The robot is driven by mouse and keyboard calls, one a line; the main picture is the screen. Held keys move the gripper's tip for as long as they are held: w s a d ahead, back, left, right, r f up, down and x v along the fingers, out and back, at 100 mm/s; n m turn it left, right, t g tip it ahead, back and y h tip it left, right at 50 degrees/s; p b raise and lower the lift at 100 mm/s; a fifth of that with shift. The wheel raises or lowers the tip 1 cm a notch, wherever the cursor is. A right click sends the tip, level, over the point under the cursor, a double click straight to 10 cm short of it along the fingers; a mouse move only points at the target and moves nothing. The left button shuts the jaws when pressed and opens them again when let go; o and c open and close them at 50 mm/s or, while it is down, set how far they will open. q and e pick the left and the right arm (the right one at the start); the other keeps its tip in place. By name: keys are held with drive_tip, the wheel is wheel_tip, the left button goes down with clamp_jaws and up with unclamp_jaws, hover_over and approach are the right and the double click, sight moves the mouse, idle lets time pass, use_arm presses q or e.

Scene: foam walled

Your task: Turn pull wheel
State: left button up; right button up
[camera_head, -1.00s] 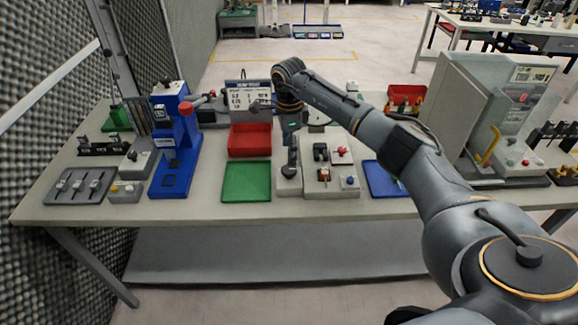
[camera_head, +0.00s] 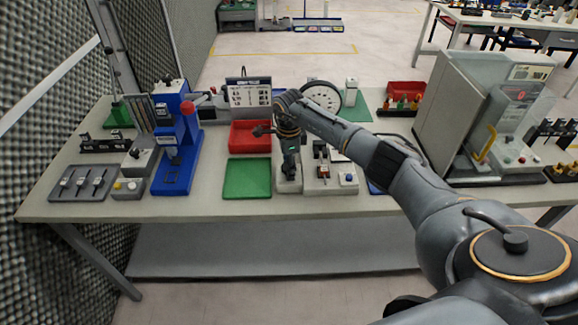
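My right gripper (camera_head: 290,172) hangs pointing down over a small grey box (camera_head: 289,186) near the front middle of the table. Its fingertips are small and dark against the box, so I cannot tell whether they are open or touch it. A round white disc with a dark rim (camera_head: 322,97), like a wheel or dial, stands behind my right wrist, partly hidden by it. I cannot tell for sure whether this is the pull wheel. My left gripper is out of view.
A red bin (camera_head: 250,138) and a green mat (camera_head: 249,178) lie left of my gripper. A blue press with a red ball handle (camera_head: 188,107) stands farther left. A switch box (camera_head: 322,184) is close on the right. A large grey machine (camera_head: 460,115) stands at the right.

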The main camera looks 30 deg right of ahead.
drive_tip(key=c, duration=0.4)
drive_tip(key=m+b, duration=0.1)
drive_tip(key=m, duration=0.1)
drive_tip(key=shift+m, duration=0.4)
drive_tip(key=m+b, duration=0.1)
drive_tip(key=m, duration=0.2)
drive_tip(key=m+b, duration=0.1)
drive_tip(key=m, duration=0.4)
drive_tip(key=shift+m, duration=1.9)
